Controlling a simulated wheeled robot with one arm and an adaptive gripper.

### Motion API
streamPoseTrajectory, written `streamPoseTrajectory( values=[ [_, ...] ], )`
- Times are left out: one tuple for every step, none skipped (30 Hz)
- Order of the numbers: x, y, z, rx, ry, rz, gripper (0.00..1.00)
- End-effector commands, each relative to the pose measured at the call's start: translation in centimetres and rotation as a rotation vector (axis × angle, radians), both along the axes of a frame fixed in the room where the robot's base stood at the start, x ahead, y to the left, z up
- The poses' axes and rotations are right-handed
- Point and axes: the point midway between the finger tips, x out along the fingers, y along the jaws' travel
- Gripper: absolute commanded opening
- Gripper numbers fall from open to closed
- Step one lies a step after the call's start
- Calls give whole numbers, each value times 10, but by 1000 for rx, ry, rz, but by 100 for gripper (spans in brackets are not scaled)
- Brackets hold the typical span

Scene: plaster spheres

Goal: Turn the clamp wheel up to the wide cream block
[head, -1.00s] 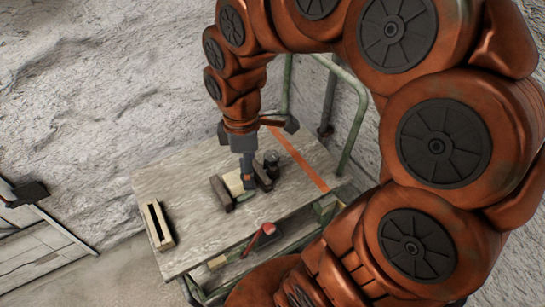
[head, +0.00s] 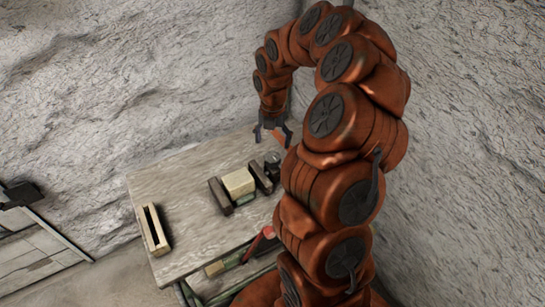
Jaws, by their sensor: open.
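The wide cream block (head: 238,183) sits on the table between two dark brown jaws, the left one (head: 220,195) and the right one (head: 262,178). A dark round part (head: 272,160), which looks like the clamp wheel, is beside the right jaw, at its far side. Whether it touches the jaw I cannot tell. My gripper (head: 272,143) is open and empty, pointing down just above and behind the dark round part. My own arm hides the right part of the table.
A pale slotted wooden box (head: 154,229) stands at the left edge of the table (head: 185,185). A red handle (head: 262,240) shows at the front edge. Rough rock walls (head: 130,80) rise behind. The table's left middle is clear.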

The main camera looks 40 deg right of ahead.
Motion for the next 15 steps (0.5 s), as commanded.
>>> streamPoseTrajectory(
  values=[
    [-1, 0, -3, 0, 3, 0, 82],
    [-1, 0, -5, 0, 3, 0, 82],
    [-1, 0, -9, 1, 3, -1, 82],
    [-1, 0, -12, 1, 3, -1, 82],
    [-1, 1, -15, 2, 3, -1, 82],
    [-1, 1, -21, 3, 5, -1, 82],
    [-2, 2, -25, 4, 6, 0, 82],
    [-2, 2, -29, 3, 7, 0, 82],
    [-2, 2, -34, 3, 8, 0, 82],
    [-2, 2, -38, 3, 6, 0, 82],
    [-1, 1, -42, 3, 5, -1, 82],
    [-1, 1, -47, 2, 3, -1, 82],
    [-1, 1, -51, 2, 3, -2, 82],
    [-1, 1, -55, 2, 4, -2, 82],
    [-1, 1, -60, 1, 5, -2, 82]
  ],
)
